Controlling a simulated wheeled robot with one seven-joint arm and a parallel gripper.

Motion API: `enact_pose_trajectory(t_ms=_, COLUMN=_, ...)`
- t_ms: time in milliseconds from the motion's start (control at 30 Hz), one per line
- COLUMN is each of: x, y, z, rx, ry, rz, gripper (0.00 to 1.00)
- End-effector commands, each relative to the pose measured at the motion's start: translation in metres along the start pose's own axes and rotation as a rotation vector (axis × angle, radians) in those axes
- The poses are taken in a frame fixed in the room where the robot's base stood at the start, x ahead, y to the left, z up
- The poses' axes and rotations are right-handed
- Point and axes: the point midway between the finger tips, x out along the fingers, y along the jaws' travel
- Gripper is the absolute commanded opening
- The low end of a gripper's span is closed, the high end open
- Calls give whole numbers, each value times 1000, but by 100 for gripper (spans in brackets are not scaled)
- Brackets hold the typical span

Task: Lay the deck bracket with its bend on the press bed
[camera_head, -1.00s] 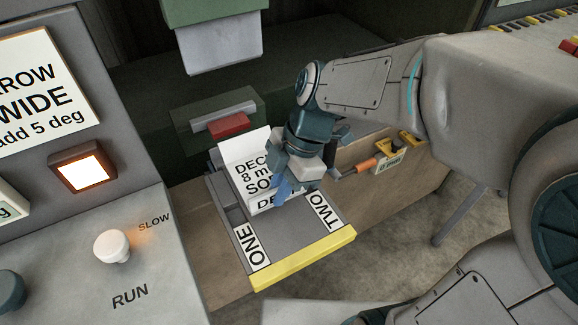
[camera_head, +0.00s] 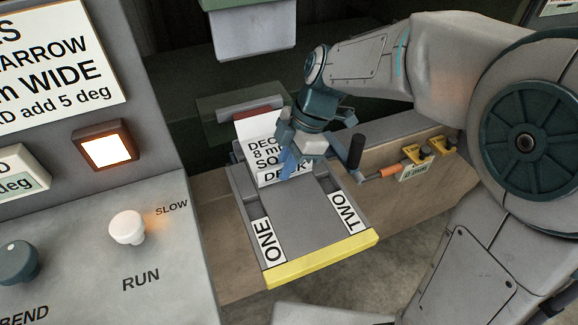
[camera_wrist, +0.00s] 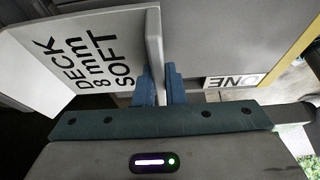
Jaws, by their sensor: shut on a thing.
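The deck bracket (camera_head: 262,138) is a bent white plate lettered "DECK 8 mm SOFT", with a short lettered flange along its near edge. My gripper (camera_head: 289,166) is shut on this flange at its right part. In the wrist view my blue fingers (camera_wrist: 158,86) pinch the upright flange, and the lettered face of the bracket (camera_wrist: 70,62) spreads to the left. The grey press bed (camera_head: 305,222) has strips marked ONE and TWO and a yellow front edge. The bracket is over its back end; I cannot tell whether they touch. The bracket's far edge overlaps the red block (camera_head: 250,112) in the picture.
A grey press head (camera_head: 257,35) hangs above the back. The control panel (camera_head: 95,235) on the left has a lit orange-framed lamp (camera_head: 107,150) and knobs. A tool with an orange handle (camera_head: 388,170) sits at the right. The bed's front part is bare.

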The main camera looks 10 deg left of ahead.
Motion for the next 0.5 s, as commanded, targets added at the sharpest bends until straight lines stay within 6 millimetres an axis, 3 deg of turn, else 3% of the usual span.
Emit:
enact_pose_trajectory(t_ms=467, x=4, y=0, z=2, rx=-1, ry=0, rz=3, gripper=0)
enact_pose_trajectory(t_ms=500, x=4, y=0, z=2, rx=-1, ry=0, rz=3, gripper=21)
